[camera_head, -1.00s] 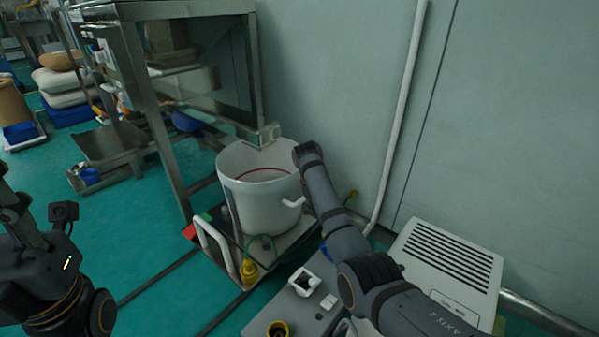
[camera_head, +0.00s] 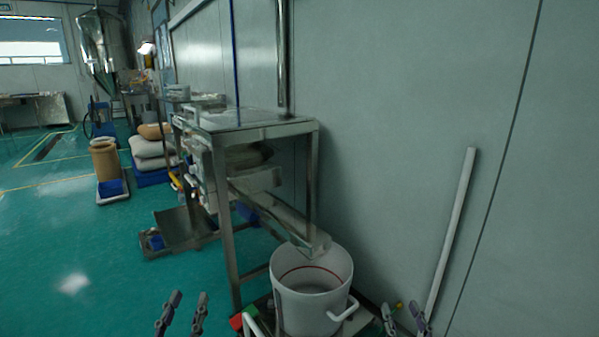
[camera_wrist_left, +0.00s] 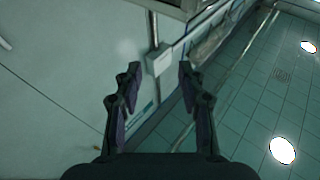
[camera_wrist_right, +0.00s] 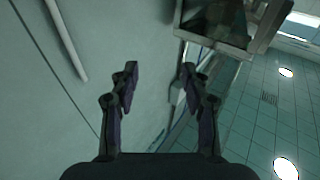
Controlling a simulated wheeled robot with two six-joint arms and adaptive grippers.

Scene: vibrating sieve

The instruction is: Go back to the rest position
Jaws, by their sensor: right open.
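My left gripper (camera_head: 182,315) shows at the bottom edge of the head view, left of the white bucket (camera_head: 310,300). Its two fingers are apart with nothing between them, as the left wrist view (camera_wrist_left: 157,88) also shows. My right gripper (camera_head: 406,318) is at the bottom edge to the right of the bucket. Its fingers are spread and empty in the right wrist view (camera_wrist_right: 158,88). Both arms behind the grippers are out of the head view.
A steel frame with the sieve (camera_head: 250,125) stands behind the bucket, its chute (camera_head: 285,225) ending above it. A pale wall (camera_head: 420,110) closes the right. The green floor (camera_head: 60,270) is clear at left.

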